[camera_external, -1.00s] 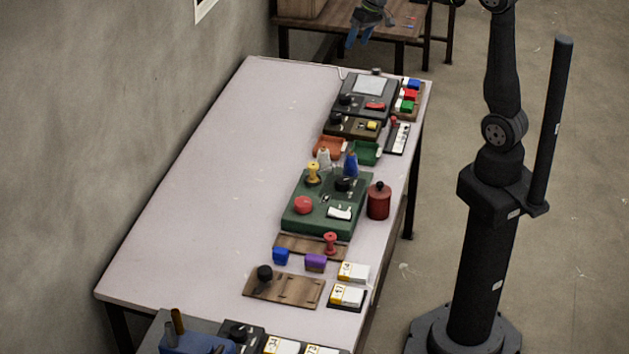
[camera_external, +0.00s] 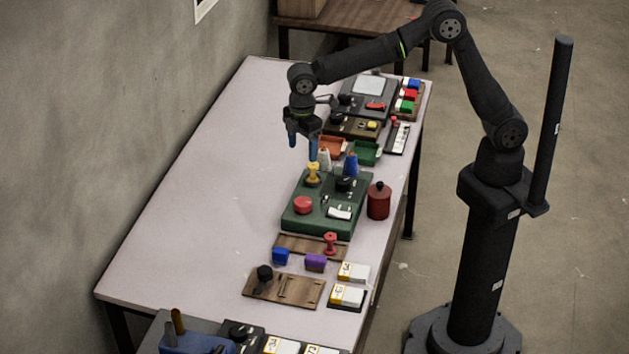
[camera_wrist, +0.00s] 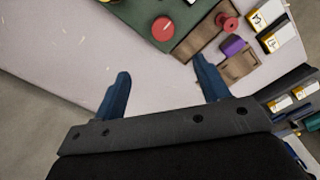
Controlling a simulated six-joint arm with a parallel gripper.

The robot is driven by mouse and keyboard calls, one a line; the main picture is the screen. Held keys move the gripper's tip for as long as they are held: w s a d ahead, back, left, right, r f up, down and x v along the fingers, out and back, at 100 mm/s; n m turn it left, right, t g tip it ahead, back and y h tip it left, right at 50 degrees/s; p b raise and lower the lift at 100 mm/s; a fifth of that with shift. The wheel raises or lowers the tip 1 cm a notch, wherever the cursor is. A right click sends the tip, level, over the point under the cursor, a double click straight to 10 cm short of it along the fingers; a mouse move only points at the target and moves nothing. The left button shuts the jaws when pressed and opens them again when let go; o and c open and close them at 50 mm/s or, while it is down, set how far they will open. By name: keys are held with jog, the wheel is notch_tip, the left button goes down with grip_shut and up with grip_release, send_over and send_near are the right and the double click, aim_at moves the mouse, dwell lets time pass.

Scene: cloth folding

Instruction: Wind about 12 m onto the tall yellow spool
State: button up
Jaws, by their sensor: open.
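The yellow spool (camera_external: 313,174) stands upright at the back left of a green winding station (camera_external: 322,222) on the table. A red round knob (camera_external: 303,205) and a black knob (camera_external: 344,184) sit on the same station. Blue (camera_external: 350,165) and white (camera_external: 324,160) thread cones stand just behind it. My gripper (camera_external: 302,146) is open and empty, pointing down above and slightly left of the yellow spool, apart from it. In the wrist view my gripper (camera_wrist: 163,92) shows two blue fingers spread wide over bare table. The yellow spool is not visible there.
A dark red canister (camera_external: 379,200) stands right of the station. A red spool (camera_external: 330,243) is on a wooden board in front, near blue (camera_external: 280,256) and purple (camera_external: 316,262) blocks. Orange (camera_external: 329,147) and green (camera_external: 364,152) trays lie behind. The table's left side (camera_external: 200,210) is clear.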

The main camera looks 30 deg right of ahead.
send_near(303, 201)
notch_tip(303, 201, down, 9)
jog(key=shift+r, duration=0.1)
dwell(0.4)
jog(key=c, duration=1)
